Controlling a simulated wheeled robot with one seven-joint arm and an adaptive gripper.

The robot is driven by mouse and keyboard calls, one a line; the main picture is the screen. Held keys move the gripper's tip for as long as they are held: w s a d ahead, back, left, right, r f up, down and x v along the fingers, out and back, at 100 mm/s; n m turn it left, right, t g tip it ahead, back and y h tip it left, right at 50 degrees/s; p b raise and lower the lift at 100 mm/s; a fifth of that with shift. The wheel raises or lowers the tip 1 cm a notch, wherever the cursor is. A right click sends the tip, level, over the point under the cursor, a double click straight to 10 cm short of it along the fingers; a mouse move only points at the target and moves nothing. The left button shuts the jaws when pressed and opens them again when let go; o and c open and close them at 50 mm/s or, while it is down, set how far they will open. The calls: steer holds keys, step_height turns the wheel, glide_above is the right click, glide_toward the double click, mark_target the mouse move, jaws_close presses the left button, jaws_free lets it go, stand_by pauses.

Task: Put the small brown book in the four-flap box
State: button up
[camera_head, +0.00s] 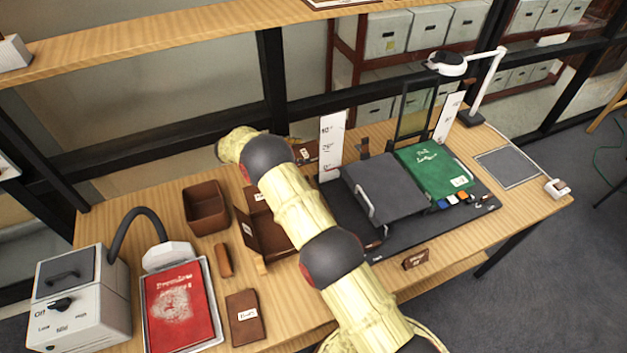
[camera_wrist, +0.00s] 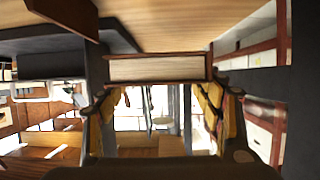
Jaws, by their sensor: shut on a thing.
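My gripper (camera_wrist: 158,100) is shut on a small brown book (camera_wrist: 155,70), seen in the wrist view with its pale page edges facing the camera and a finger at each side. In the head view my yellow arm reaches to the back of the table; the gripper and the held book cannot be made out there. A brown folding box with raised flaps (camera_head: 262,238), which looks like the four-flap box, stands at mid-table, partly hidden behind my arm. The book appears apart from it, but their exact relation cannot be told.
A brown open bin (camera_head: 205,212), a red book on a tray (camera_head: 180,305) and a brown labelled booklet (camera_head: 246,318) lie left of my arm. A grey box device (camera_head: 85,300) stands far left. A grey cradle (camera_head: 385,187) and green book (camera_head: 437,170) are right.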

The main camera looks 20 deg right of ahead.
steer(key=shift+f+b, duration=0.5)
steer(key=shift+f, duration=2.7)
steer(key=shift+f, duration=0.2)
steer(key=o, duration=1)
steer(key=shift+o, duration=0.2)
